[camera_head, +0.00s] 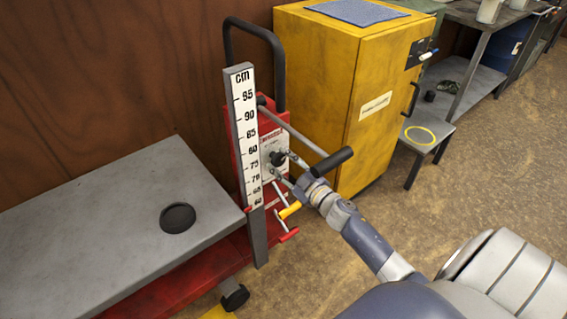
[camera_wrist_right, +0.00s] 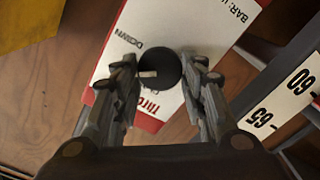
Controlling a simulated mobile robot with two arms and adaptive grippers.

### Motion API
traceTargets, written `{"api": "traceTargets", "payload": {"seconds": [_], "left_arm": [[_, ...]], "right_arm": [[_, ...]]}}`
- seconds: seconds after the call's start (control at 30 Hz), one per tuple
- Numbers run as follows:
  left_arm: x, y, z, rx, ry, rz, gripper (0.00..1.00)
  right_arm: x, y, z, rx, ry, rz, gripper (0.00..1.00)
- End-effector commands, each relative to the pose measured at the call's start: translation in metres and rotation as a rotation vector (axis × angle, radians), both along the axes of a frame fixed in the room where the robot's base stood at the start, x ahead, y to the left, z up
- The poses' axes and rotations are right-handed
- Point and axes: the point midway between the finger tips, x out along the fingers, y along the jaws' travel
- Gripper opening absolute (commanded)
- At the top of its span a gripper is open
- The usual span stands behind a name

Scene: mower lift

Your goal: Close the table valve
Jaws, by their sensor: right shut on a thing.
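The valve is a round black knob (camera_head: 277,158) on the white panel of the lift table's red column (camera_head: 266,118). In the right wrist view the black knob (camera_wrist_right: 160,72) shows a short pale mark and sits between my fingers. My right gripper (camera_head: 282,166) reaches the panel from the front right and is shut on the knob; it also shows in the right wrist view (camera_wrist_right: 162,82). The panel (camera_wrist_right: 185,35) carries printed words, "DOWN" among them. The lift's grey table top (camera_head: 100,215) extends to the left. My left gripper is not in view.
A lever with a black grip (camera_head: 332,162) sticks out just above my right gripper. A cm scale (camera_head: 245,135) stands left of the panel. A yellow handle (camera_head: 290,210) and red pedal (camera_head: 288,236) are below. A yellow cabinet (camera_head: 335,85) stands behind.

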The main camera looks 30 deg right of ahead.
Motion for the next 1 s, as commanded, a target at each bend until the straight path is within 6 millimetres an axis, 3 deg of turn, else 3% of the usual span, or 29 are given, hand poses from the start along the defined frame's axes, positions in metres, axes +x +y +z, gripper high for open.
{"api": "traceTargets", "payload": {"seconds": [0.3,1.0], "left_arm": [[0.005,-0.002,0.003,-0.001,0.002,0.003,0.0],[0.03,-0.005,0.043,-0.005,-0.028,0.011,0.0]], "right_arm": [[0.0,0.002,-0.001,-0.302,-0.025,0.001,0.15],[0.0,0.003,-0.004,-0.855,-0.068,0.001,0.15]]}}
